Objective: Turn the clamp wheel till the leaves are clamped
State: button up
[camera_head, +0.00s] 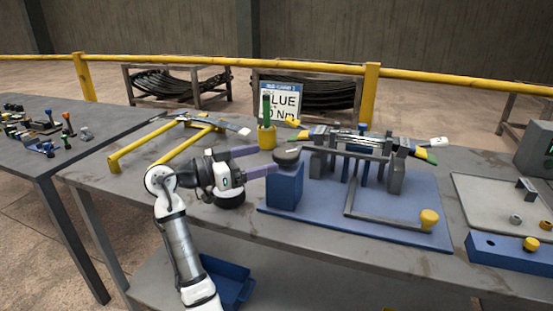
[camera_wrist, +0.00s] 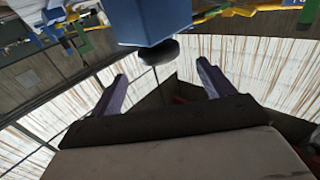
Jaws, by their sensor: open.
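The clamp wheel (camera_head: 287,156) appears to be the dark round knob with a pale mark, on top of a blue block (camera_head: 285,187). Its dark edge also shows in the wrist view (camera_wrist: 158,52), under the blue block there. My gripper (camera_head: 267,159) is open, with its two purple fingers pointing at the wheel from the left. In the wrist view (camera_wrist: 162,70) the wheel lies between and beyond the fingertips, and nothing is held. The leaves (camera_head: 350,138) seem to be the strips across the grey uprights; whether they are pressed tight cannot be told.
A blue base plate (camera_head: 390,222) carries a grey bent lever with a yellow knob (camera_head: 429,218). A yellow cup (camera_head: 267,137) with a green-handled tool stands behind my gripper. A yellow frame (camera_head: 160,150) lies left. A grey tray (camera_head: 490,210) is at right.

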jog(key=v, duration=0.6)
jog(key=shift+s+a+b, duration=0.2)
jog(key=shift+a+b, duration=0.15)
jog(key=shift+b, duration=0.1)
jog(key=shift+f, duration=0.1)
